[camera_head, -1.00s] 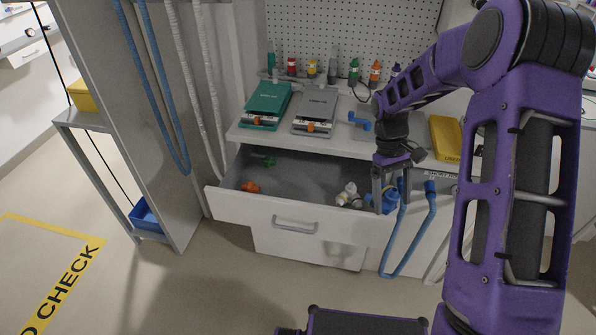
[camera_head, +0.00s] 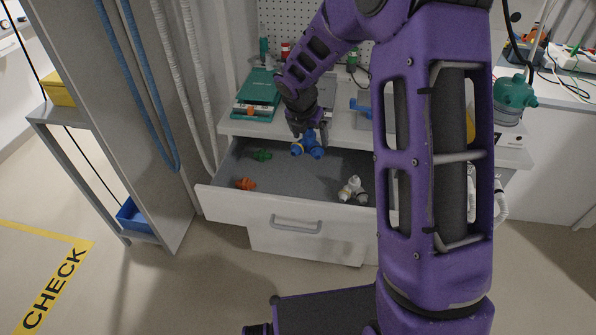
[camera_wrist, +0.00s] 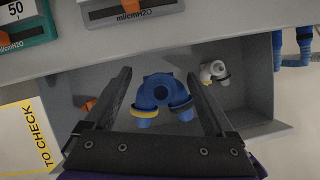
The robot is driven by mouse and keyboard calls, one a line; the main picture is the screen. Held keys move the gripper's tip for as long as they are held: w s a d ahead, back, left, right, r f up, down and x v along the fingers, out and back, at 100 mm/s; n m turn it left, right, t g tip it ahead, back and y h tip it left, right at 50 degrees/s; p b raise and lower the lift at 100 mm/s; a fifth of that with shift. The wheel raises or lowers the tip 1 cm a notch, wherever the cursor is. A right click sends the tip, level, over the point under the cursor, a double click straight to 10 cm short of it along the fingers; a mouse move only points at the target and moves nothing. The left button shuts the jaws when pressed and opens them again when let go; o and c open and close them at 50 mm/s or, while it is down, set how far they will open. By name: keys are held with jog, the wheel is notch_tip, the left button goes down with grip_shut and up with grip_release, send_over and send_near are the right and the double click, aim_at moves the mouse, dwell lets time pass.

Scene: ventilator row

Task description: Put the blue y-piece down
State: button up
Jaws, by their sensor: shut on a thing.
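The blue y-piece (camera_head: 308,146) is held in my gripper (camera_head: 309,138) above the open drawer (camera_head: 211,199), towards its back. In the wrist view the y-piece (camera_wrist: 160,95) lies between the two dark fingers, its two legs pointing down the picture, one with a yellow ring. My gripper (camera_wrist: 158,74) is shut on it. The grey drawer floor (camera_head: 300,178) shows below, with bare space around. Its exact height above the floor is hard to tell.
In the drawer are a green piece (camera_head: 262,155), an orange piece (camera_head: 245,184) and a white y-piece (camera_head: 352,190) to the right. A green device (camera_head: 258,92) stands on the counter behind. A grey shelf unit (camera_head: 130,130) stands left. My arm hides the right side.

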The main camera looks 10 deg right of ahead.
aim_at(307, 148)
jog(key=shift+w+a+f, duration=0.1)
jog(key=shift+f, duration=0.2)
notch_tip(307, 148, down, 13)
jog(key=b, duration=0.4)
jog(key=w, duration=0.1)
jog(key=w+d, duration=0.2)
jog(key=shift+w+f, duration=0.3)
jog(key=shift+f, duration=0.35)
jog(key=shift+f+b, duration=0.1)
jog(key=shift+b, duration=0.25)
jog(key=o, duration=1.4)
jog(key=p+v, duration=0.2)
jog(key=v, duration=1)
jog(key=shift+p, duration=0.4)
